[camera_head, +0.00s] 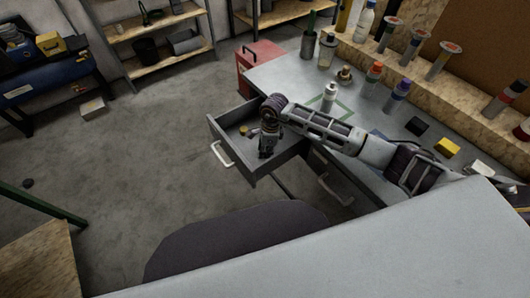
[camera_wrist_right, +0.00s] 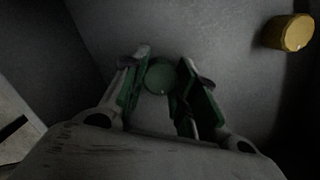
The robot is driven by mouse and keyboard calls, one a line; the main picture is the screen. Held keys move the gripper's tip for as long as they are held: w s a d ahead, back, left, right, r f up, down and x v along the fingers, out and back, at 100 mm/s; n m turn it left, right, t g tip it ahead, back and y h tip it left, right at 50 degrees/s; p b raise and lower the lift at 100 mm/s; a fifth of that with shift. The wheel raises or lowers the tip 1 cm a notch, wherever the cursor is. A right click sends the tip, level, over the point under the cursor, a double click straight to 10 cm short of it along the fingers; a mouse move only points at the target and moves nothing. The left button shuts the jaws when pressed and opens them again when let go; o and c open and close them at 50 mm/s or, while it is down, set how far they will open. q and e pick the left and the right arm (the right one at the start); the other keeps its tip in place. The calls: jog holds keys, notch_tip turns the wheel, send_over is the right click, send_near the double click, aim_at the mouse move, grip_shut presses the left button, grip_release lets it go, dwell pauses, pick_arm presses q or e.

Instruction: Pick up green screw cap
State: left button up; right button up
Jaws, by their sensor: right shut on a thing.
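The green screw cap (camera_wrist_right: 160,76) is round and sits between the two green-padded fingers of my right gripper (camera_wrist_right: 165,64) in the right wrist view. The fingers are shut on it, low over the grey drawer bottom. In the head view my right gripper (camera_head: 266,150) points down into the open drawer (camera_head: 229,155), and the cap cannot be made out there. My left gripper is not in view.
A yellow cap (camera_wrist_right: 288,32) lies in the drawer, apart from the gripper; it also shows in the head view (camera_head: 244,130). The drawer's walls stand close around the gripper. The grey workbench (camera_head: 285,75) above holds several bottles. A red cabinet (camera_head: 257,62) stands behind.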

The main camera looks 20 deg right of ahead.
jog(key=shift+c, duration=0.8)
notch_tip(320, 180, up, 10)
